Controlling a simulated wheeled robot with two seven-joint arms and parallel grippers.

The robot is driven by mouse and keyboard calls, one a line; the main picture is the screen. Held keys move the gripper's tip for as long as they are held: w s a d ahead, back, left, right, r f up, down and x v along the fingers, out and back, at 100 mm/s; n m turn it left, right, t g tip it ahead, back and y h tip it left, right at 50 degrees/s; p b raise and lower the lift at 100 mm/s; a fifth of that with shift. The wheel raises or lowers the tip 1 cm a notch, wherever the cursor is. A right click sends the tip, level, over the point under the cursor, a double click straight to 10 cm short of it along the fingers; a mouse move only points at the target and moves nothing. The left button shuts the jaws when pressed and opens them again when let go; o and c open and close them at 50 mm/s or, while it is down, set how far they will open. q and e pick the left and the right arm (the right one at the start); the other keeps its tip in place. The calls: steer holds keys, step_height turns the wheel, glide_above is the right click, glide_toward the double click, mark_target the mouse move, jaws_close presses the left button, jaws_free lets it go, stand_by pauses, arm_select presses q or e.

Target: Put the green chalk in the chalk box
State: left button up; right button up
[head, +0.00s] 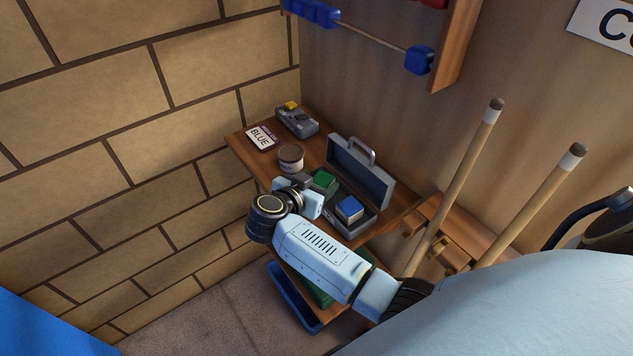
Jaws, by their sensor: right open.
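The chalk box appears to be a grey case (369,178) with its lid open and a handle on top, on the small wooden shelf. The green chalk (325,181) is a green cube at the left end of this case. My gripper partly hides its lower part, so I cannot tell whether it rests inside. A blue chalk cube (349,208) sits in the right part of the case. My right gripper (312,189) is open, right beside the green chalk on its near left side. I cannot see whether its fingers touch the chalk. My left gripper is out of view.
On the shelf (398,219) stand a small round tub (291,158), a card marked BLUE (262,137) and a grey device (297,119). Two wooden cues (455,190) lean at the right. A blue tray (291,298) is below. A brick wall borders the left.

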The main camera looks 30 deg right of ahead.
steer(key=shift+r, duration=0.2)
steer(key=v, duration=1.2)
